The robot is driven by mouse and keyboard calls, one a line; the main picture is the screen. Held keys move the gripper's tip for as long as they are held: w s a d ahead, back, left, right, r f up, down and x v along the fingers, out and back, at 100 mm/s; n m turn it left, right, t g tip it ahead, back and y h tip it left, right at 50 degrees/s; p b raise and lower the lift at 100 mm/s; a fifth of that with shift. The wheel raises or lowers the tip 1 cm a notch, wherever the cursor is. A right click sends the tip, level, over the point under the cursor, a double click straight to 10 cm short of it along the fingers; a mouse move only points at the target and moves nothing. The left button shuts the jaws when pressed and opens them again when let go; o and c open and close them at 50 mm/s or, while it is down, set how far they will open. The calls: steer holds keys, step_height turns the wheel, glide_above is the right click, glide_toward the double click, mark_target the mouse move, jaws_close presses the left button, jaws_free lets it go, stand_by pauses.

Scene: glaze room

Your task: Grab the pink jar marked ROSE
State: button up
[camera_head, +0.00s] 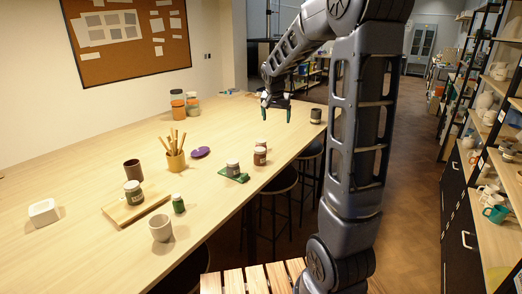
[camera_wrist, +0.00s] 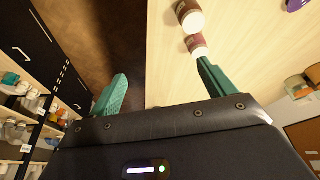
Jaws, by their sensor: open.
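My gripper (camera_head: 276,112) is open and empty above the long table, its green fingertips apart and pointing down in the head view. They also show in the wrist view (camera_wrist: 162,72). A small reddish-brown jar with a pale lid (camera_head: 260,157) stands near the table's front edge, nearer the camera than my gripper. In the wrist view, two pale-lidded jars with dull reddish sides, one (camera_wrist: 195,45) near the right fingertip and one (camera_wrist: 190,16) above it, stand on the table. No label is readable, so I cannot tell which is ROSE.
A jar (camera_head: 232,166) stands by a green pad (camera_head: 238,178). A pot of sticks (camera_head: 175,161), purple object (camera_head: 200,152), grey cup (camera_head: 160,228) and wooden board (camera_head: 116,211) are on the table (camera_head: 70,255). Stools (camera_head: 280,182) stand along its front edge; shelves (camera_head: 490,205) line the right.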

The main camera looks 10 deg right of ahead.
steer(key=w+a+f+m, duration=0.1)
steer(key=w+a+f, duration=0.1)
steer(key=w+f, duration=0.6)
steer(key=m+h, duration=0.1)
glide_above(260, 142)
steer(key=s+a, duration=0.1)
steer(key=a, duration=0.1)
step_height(260, 142, down, 6)
steer(key=shift+s+d+x, duration=0.1)
steer(key=shift+s+x, duration=0.05)
steer(key=shift+x, duration=2.65)
steer(key=shift+s+d+x, duration=0.1)
steer(key=shift+x, duration=2.7)
steer(key=shift+c, duration=0.4)
steer(key=c, duration=1.1)
steer(key=shift+r, duration=0.1)
steer(key=shift+c, duration=0.2)
